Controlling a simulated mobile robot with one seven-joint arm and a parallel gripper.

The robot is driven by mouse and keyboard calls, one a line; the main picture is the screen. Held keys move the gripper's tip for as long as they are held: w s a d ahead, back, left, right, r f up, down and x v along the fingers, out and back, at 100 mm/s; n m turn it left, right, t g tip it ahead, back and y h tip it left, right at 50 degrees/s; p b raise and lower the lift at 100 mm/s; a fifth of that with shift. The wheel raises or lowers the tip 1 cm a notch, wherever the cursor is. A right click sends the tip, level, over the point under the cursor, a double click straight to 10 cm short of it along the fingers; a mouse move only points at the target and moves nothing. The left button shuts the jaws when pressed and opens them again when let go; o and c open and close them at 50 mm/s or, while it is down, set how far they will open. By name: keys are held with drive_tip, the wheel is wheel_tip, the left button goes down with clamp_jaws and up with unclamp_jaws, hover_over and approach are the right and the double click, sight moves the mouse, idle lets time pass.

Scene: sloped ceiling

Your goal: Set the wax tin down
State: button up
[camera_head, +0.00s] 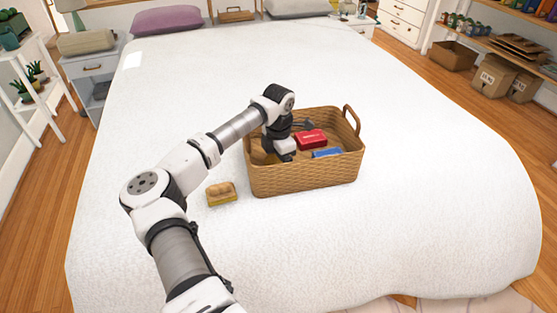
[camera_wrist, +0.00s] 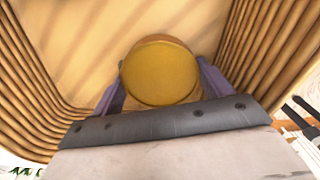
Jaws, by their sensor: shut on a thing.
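The wax tin (camera_wrist: 160,70) is a round, golden-yellow tin. In the wrist view it sits between the two purple fingers of my gripper (camera_wrist: 161,86), which is shut on it. In the head view my gripper (camera_head: 284,155) reaches down inside the left part of a wicker basket (camera_head: 305,179) on the bed. The tin is hidden there behind my gripper and the basket's wall. The wrist view shows the basket's ribbed walls on both sides and a light tan surface beyond the tin. I cannot tell whether the tin touches the basket floor.
A red box (camera_head: 312,139) and a blue item (camera_head: 327,153) lie in the basket's right part. A small yellow-brown item (camera_head: 221,194) lies on the bed left of the basket. The white bedspread (camera_head: 430,180) is clear around them. The basket's handles stand up at its ends.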

sight(279, 162)
drive_tip(key=shift+f, duration=0.1)
drive_tip(key=o, duration=0.8)
drive_tip(key=shift+o, duration=0.2)
wheel_tip(279, 162, up, 12)
drive_tip(key=b, duration=0.2)
